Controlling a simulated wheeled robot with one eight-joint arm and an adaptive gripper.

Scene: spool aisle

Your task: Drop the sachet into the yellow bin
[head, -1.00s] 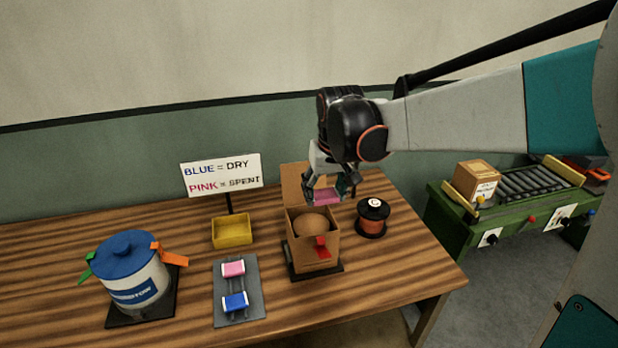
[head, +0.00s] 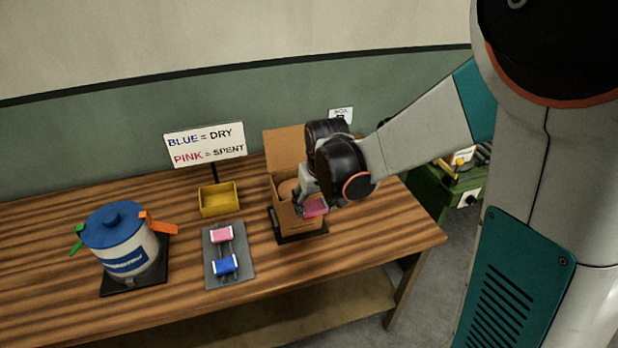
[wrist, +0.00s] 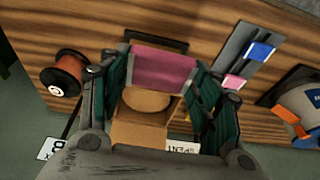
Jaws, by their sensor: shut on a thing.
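My gripper (head: 316,203) is shut on a pink sachet (head: 315,207), held in front of and above the open cardboard box. The sachet also shows between the fingers in the wrist view (wrist: 161,70). The yellow bin (head: 219,199) stands on the table to the left of the box, below the sign, and looks empty. In the wrist view most of the bin is hidden behind the gripper.
The cardboard box (head: 285,207) holds a round brown spool. A grey tray (head: 240,277) with pink and blue sachets lies before the bin. A blue-lidded pot (head: 123,245) stands left. A sign (head: 205,145) rises behind the bin. An orange spool (wrist: 66,72) is beside the box.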

